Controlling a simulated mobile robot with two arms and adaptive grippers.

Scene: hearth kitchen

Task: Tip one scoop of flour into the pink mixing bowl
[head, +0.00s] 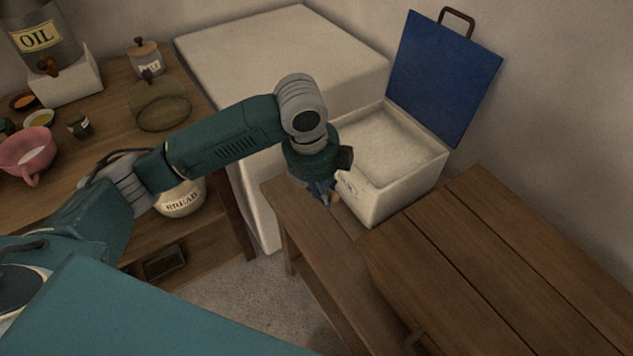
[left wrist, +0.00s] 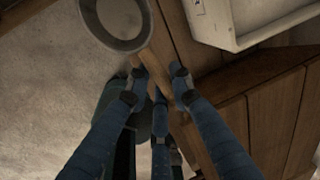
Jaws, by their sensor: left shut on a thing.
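My left gripper (head: 325,192) hangs low beside the near side of the flour bin (head: 372,203), above a wooden bench. The bin is a white box with its blue lid (head: 445,75) standing open and pale flour (head: 390,150) inside. In the left wrist view my left gripper (left wrist: 158,84) is shut on the wooden handle of a grey round scoop (left wrist: 115,40). The scoop's inside looks grey; I cannot tell whether it holds flour. The scoop is mostly hidden in the head view. The pink mixing bowl (head: 28,152) stands at the far left on the wooden counter. My right gripper is not in view.
On the counter stand an oil container (head: 38,35), small bowls, a salt jar (head: 146,55) and a green domed thing (head: 160,108). A bread crock (head: 182,198) sits lower down. A large white block (head: 280,60) lies behind the bin; a wooden table (head: 520,260) fills the right.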

